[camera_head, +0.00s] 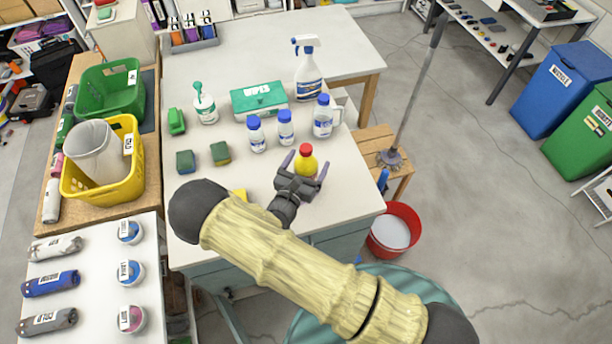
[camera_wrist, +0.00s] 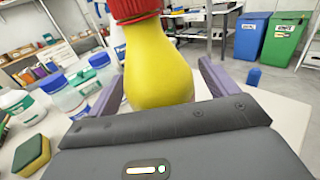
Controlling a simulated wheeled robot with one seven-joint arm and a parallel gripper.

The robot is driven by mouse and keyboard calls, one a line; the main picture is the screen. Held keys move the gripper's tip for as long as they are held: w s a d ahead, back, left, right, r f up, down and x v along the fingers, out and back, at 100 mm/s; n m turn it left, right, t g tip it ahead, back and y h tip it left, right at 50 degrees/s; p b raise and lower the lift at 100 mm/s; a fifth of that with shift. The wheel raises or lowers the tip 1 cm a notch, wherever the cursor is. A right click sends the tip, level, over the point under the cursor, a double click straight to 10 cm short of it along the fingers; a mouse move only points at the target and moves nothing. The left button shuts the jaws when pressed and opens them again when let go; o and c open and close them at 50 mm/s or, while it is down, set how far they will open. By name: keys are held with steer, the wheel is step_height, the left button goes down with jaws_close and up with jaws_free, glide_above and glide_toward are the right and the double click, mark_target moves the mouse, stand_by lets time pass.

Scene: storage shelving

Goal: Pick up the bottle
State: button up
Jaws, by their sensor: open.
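A yellow bottle with a red cap (camera_head: 306,162) stands upright on the white table near its right side. In the wrist view the same yellow bottle (camera_wrist: 158,72) fills the middle, and the top of its cap is cut off by the frame. My gripper (camera_head: 306,172) is open at the bottle. Its two purple fingers (camera_wrist: 160,88) lie one on each side of the bottle, with gaps visible between them and it. Several white bottles with blue caps (camera_head: 286,128) stand behind and to the left. A spray bottle (camera_head: 308,75) stands farther back.
Two sponges (camera_head: 220,153) lie left of my gripper. A green box (camera_head: 259,99) and a white dispenser (camera_head: 204,105) stand farther back. A mop (camera_head: 412,95) and a red bucket (camera_head: 395,230) are beyond the table's right edge. The table's front right corner is clear.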

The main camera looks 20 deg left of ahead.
steer(key=shift+w, duration=0.6)
steer(key=shift+c, duration=0.5)
jaws_close()
